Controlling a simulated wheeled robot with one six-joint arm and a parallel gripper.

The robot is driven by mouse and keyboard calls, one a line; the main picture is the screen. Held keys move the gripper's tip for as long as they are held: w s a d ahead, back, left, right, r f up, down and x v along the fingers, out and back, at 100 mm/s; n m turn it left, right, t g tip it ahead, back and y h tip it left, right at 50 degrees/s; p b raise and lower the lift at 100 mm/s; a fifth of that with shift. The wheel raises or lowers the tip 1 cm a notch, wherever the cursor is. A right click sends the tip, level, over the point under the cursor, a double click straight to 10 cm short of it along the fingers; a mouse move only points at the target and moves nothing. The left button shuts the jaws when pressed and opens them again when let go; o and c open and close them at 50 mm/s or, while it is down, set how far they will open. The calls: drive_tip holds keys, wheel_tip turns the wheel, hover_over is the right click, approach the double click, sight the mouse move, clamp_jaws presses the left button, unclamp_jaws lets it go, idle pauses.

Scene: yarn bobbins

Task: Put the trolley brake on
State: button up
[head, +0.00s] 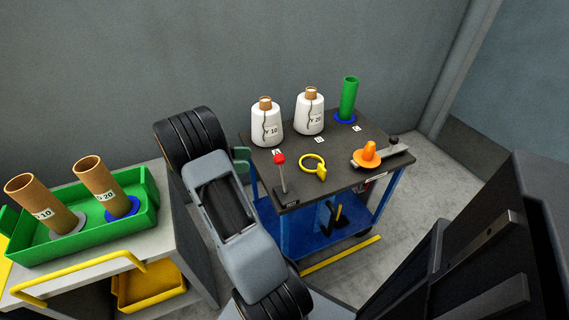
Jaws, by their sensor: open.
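The blue trolley (262,201) with a dark top stands right of centre. A lever with a red ball knob (280,158) stands at the near left of its top, on a small dark base with a label; it leans slightly. This is the only lever I see, and I cannot tell its brake setting. My arm runs up left of the trolley.
At left, a grey bench (186,228) bears a green tray (85,240) with two brown tubes.

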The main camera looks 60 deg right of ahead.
sight(282, 175)
drive_tip(key=b+x, duration=0.2)
drive_tip(key=x, duration=1)
drive_tip(key=shift+s, duration=0.2)
clamp_jaws()
